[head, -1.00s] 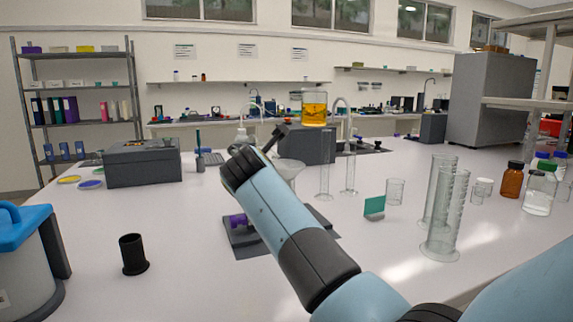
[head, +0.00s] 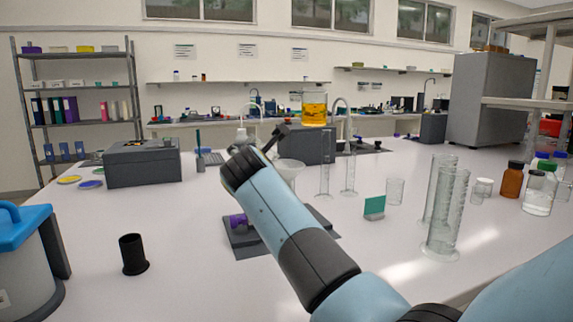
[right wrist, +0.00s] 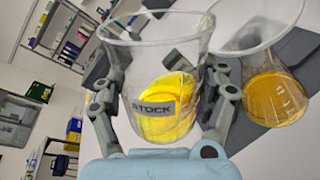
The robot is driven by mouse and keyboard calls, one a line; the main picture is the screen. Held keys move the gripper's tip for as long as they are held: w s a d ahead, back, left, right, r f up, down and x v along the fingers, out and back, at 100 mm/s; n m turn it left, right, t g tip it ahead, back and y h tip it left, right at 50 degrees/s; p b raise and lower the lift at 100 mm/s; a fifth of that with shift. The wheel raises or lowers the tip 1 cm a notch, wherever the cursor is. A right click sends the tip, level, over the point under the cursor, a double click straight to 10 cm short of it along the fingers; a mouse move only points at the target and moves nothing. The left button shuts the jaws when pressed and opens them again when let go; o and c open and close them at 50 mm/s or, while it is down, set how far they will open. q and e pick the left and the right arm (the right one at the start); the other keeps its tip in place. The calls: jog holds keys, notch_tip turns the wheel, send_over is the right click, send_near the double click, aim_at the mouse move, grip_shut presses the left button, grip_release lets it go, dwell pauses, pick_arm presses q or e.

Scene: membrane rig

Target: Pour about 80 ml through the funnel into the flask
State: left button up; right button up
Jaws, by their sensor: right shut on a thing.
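My right gripper (right wrist: 163,98) is shut on a clear beaker (right wrist: 150,60) with a "STOCK" label and yellow liquid. The wide glass funnel (right wrist: 256,28) is right of the beaker in the right wrist view, above the flask (right wrist: 272,92), which holds amber-yellow liquid. In the head view, the funnel (head: 291,167) is behind my right arm, which hides most of the flask. No stream of liquid is visible. My left gripper is out of view.
A dark stand base (head: 245,243) with a purple part lies under my arm. Tall measuring cylinders (head: 446,215), a small teal block (head: 374,207) and bottles (head: 511,180) stand to the right. A black cup (head: 133,254) and a grey box (head: 143,165) are on the left.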

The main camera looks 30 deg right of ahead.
jog(key=shift+a+f+n+b, duration=0.25)
jog(key=shift+f+n+b, duration=0.1)
jog(key=shift+n+b, duration=0.1)
jog(key=a+n+b, duration=0.1)
jog(key=a+n+h, duration=0.1)
jog(key=w+a+n+t+b, duration=0.1)
jog(key=shift+a+f+n+h+b, duration=0.2)
jog(key=shift+f+n+h+b, duration=0.1)
jog(key=shift+n+h+b, duration=0.1)
jog(key=shift+w+a+n+t+b, duration=0.25)
jog(key=shift+a+n+b, duration=0.45)
jog(key=shift+n, duration=0.55)
jog(key=shift+s, duration=0.1)
jog(key=shift+h, duration=0.4)
dwell(2.2)
